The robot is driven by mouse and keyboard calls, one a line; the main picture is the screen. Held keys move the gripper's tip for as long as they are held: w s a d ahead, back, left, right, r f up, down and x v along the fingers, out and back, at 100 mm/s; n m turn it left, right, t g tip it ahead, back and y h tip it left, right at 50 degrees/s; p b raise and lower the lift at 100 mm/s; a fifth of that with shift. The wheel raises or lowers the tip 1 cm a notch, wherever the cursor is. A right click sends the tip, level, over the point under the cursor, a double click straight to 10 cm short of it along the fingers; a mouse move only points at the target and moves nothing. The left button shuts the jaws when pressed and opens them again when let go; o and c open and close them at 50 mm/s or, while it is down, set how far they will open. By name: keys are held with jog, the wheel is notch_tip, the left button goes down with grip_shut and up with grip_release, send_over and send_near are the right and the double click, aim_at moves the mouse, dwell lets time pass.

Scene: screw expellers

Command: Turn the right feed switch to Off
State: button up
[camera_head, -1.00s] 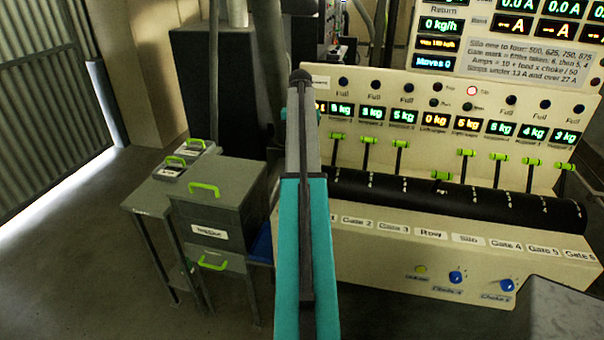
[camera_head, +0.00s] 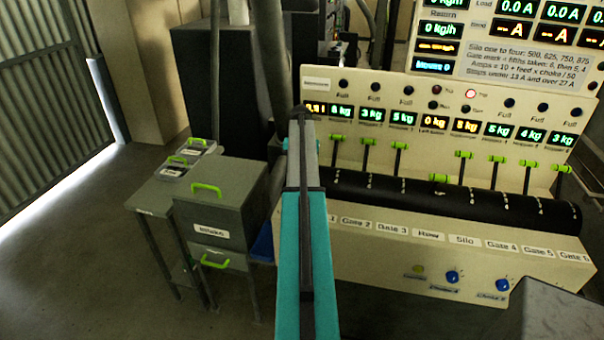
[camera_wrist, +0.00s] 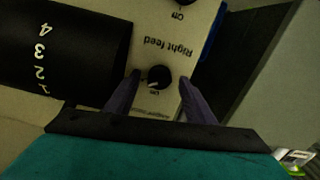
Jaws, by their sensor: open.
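The right feed switch is a round black knob (camera_wrist: 158,78) with a light pointer mark, on a cream panel below an upside-down "Right feed" label (camera_wrist: 173,47) in the wrist view. The small word beside the knob is hard to read. My gripper (camera_wrist: 158,84) is open, with its two dark fingers on either side of the knob. I cannot tell whether they touch it. In the head view my teal and grey arm (camera_head: 308,230) reaches forward and hides the gripper and this switch.
A black cylinder (camera_wrist: 60,50) with numbers lies left of the fingers. In the head view the cream console (camera_head: 390,255) carries green-handled levers and displays. A grey cabinet (camera_head: 222,215) stands left of my arm.

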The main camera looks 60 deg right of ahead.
jog(key=shift+f, duration=0.3)
jog(key=shift+d, duration=0.1)
jog(key=c, duration=1.1)
jog(key=shift+o, duration=0.2)
jog(key=shift+n, duration=0.5)
jog(key=n+b, duration=0.2)
jog(key=n, duration=0.3)
jog(key=n+b, duration=0.1)
jog(key=n, duration=0.5)
jog(key=shift+r, duration=0.1)
